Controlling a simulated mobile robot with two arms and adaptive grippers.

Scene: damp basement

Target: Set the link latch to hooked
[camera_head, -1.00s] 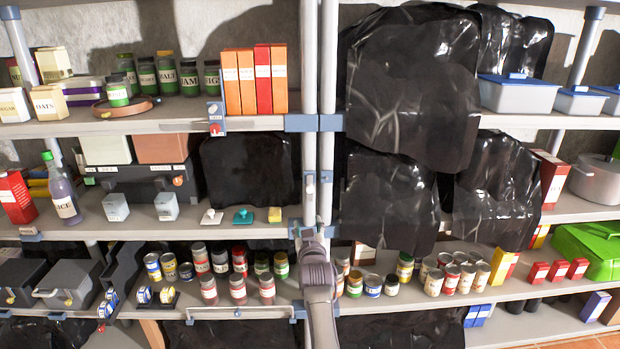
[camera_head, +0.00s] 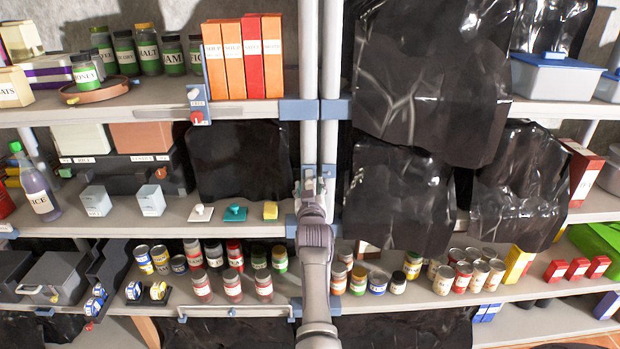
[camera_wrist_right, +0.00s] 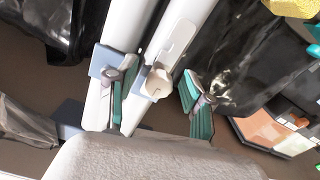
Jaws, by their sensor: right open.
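The link latch sits on the twin white posts in the middle of the shelving. In the right wrist view its pale link plate with a round knob (camera_wrist_right: 157,83) lies on one post, seemingly along it. A blue-grey plate (camera_wrist_right: 104,61) is on the neighbouring post. My right gripper (camera_wrist_right: 155,102) is open, one teal-padded finger on each side of the knob; contact is unclear. In the head view my right gripper (camera_head: 312,186) is at the posts at middle-shelf height and hides much of the latch (camera_head: 309,171). My left gripper is not in view.
Black plastic sheets (camera_head: 405,195) hang right of the posts, and another (camera_head: 238,160) hangs to the left. A yellow block (camera_head: 270,210) and a teal-handled piece (camera_head: 235,213) sit on the shelf edge to the left. Several cans (camera_head: 377,283) stand below.

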